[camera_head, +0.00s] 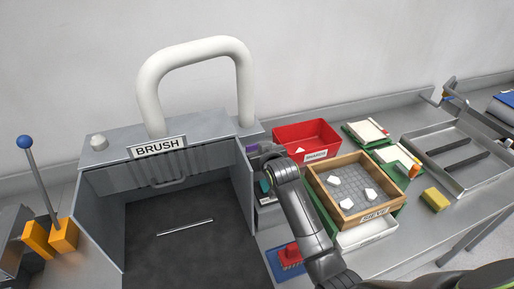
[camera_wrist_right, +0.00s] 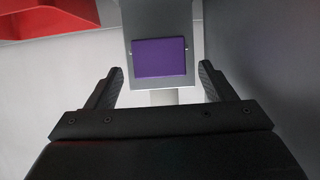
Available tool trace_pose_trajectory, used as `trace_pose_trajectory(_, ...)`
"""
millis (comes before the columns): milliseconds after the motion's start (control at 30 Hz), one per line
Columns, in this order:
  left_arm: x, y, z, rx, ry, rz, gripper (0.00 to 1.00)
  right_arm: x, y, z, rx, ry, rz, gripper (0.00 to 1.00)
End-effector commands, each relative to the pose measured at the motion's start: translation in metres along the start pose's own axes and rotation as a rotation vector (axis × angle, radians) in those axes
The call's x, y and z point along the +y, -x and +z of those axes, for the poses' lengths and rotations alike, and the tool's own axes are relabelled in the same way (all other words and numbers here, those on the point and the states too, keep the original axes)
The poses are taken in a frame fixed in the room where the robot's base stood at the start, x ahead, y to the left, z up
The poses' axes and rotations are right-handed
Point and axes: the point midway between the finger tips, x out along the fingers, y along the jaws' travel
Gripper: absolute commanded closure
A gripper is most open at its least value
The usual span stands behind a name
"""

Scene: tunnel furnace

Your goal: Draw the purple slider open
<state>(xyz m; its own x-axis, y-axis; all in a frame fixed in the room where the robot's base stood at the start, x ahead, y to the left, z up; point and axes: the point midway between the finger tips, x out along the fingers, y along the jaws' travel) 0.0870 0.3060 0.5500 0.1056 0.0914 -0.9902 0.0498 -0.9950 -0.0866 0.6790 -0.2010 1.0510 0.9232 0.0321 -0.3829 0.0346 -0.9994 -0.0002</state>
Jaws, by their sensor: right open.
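The purple slider (camera_wrist_right: 159,57) shows in the right wrist view as a flat purple block set in a grey metal holder (camera_wrist_right: 163,16). Only a small purple patch (camera_head: 252,148) of it shows in the head view, beside the brush box and behind my right gripper. My right gripper (camera_wrist_right: 160,84) is open and empty, with one finger on each side below the purple block. The fingers look apart from it; the exact distance is hard to tell. In the head view my right gripper (camera_head: 264,170) is partly hidden by its own wrist. My left gripper is not in view.
The grey box labelled BRUSH (camera_head: 158,147) stands left of my right gripper, its side wall close by. A red bin (camera_head: 306,137) and a wooden sieve tray (camera_head: 340,163) stand to the right. A blue plate with a red block (camera_head: 290,256) lies in front.

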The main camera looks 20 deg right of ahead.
Motion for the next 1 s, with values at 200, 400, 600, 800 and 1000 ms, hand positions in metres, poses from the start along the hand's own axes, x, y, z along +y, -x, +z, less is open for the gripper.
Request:
trace_pose_trajectory(200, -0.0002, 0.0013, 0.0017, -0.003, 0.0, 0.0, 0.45, 0.0003, -0.0087, -0.0002, 0.0, 0.0, 0.001, 0.24)
trace_pose_trajectory(400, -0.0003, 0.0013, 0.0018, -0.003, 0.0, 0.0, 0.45, 0.0004, -0.0093, -0.0001, 0.0, 0.0, 0.001, 0.24)
trace_pose_trajectory(600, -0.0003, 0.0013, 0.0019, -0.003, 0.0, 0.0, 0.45, 0.0003, -0.0091, 0.0, 0.0, 0.0, 0.001, 0.39)
trace_pose_trajectory(800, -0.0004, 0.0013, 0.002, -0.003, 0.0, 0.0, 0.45, 0.0003, -0.0091, 0.0001, 0.0, 0.0, 0.0, 0.66)
trace_pose_trajectory(1000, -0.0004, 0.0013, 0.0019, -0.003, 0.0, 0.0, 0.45, 0.0002, -0.0091, 0.0001, 0.0, 0.0, 0.0, 0.87)
